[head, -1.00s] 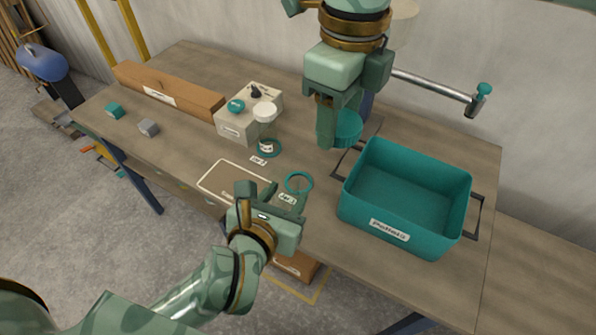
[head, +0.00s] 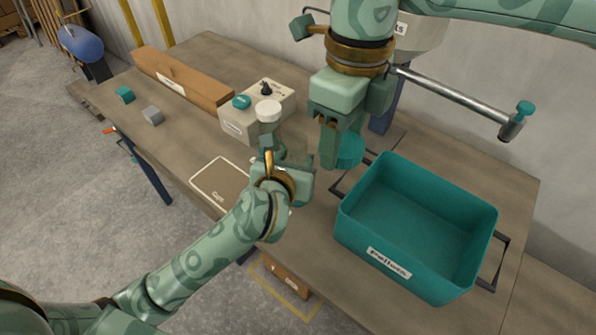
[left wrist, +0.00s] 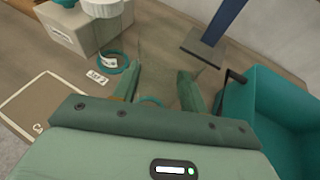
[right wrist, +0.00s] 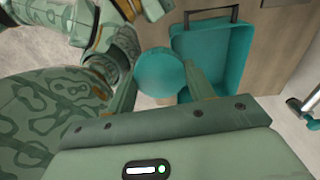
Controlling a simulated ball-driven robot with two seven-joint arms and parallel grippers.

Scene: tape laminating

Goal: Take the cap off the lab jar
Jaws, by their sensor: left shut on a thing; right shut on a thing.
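My right gripper (head: 341,145) points down, shut on a round teal cap (head: 350,152). The cap also shows between the fingers in the right wrist view (right wrist: 160,72); no jar is clearly visible under it. My left gripper (head: 288,154) is shut on a faint clear glass shape (left wrist: 165,62), seemingly the lab jar; its outline is hard to make out. A teal ring (left wrist: 150,100) shows below it between the fingers. The cap is right of the left gripper, apart from it.
A white-capped clear jar (head: 268,111) stands beside the control box (head: 240,125). The teal pellets bin (head: 358,228) is at the right. A framed mat (head: 218,180) lies left of my left gripper. A long brown block (head: 180,75) lies at the back left.

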